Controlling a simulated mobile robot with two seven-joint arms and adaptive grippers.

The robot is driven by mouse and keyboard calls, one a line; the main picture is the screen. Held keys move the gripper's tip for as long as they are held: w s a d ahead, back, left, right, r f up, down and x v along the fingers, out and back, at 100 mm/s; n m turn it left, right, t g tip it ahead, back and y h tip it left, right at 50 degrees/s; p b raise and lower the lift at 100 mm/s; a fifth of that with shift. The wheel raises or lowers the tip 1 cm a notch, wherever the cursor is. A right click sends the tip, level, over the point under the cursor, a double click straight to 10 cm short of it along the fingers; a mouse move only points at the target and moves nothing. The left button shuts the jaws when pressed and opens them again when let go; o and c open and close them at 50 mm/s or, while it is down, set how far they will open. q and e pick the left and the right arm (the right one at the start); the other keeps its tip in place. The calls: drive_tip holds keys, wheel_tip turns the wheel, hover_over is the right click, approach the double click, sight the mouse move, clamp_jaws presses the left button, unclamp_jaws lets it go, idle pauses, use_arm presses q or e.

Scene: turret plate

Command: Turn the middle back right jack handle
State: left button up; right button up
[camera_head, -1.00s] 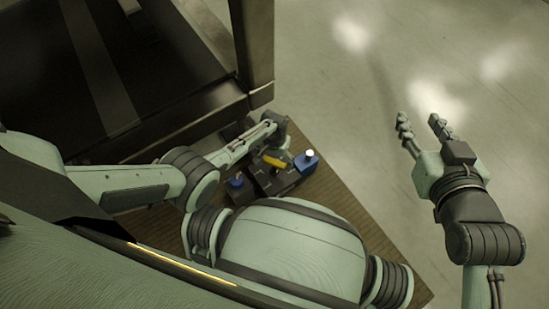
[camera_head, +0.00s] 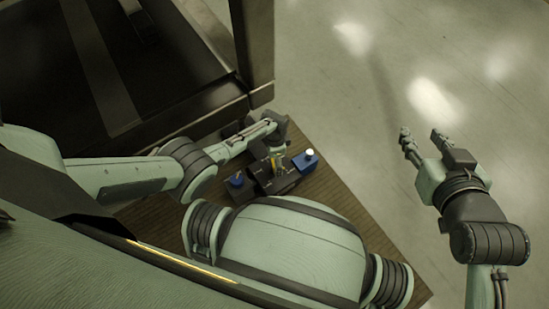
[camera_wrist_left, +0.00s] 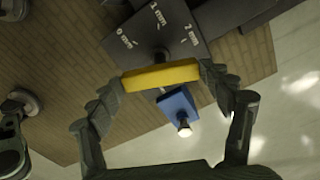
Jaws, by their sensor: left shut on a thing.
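The yellow jack handle (camera_head: 278,164) sits on a dark block (camera_head: 279,184) on the brown surface. In the left wrist view the handle is a yellow bar (camera_wrist_left: 160,75) lying across the picture, on a dark plate (camera_wrist_left: 165,28) marked 0, 1 and 2 mm. My left gripper (camera_wrist_left: 160,80) has its two fingers at the bar's ends and is shut on it. In the head view the left gripper is partly hidden by its own wrist. My right gripper (camera_head: 424,146) is open and empty above the floor, far to the right.
A blue block with a white knob (camera_head: 309,153) stands just right of the handle; it also shows in the left wrist view (camera_wrist_left: 180,107). Another blue part (camera_head: 237,180) is to the left. A large dark frame (camera_head: 190,112) stands behind. Bare floor lies to the right.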

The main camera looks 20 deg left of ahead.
use_arm(q)
drive_tip(key=shift+w+m, duration=0.1)
drive_tip(key=shift+m, duration=0.8)
drive_tip(key=o, duration=1.2)
drive_tip(key=shift+c, duration=0.2)
wheel_tip(320, 180, up, 12)
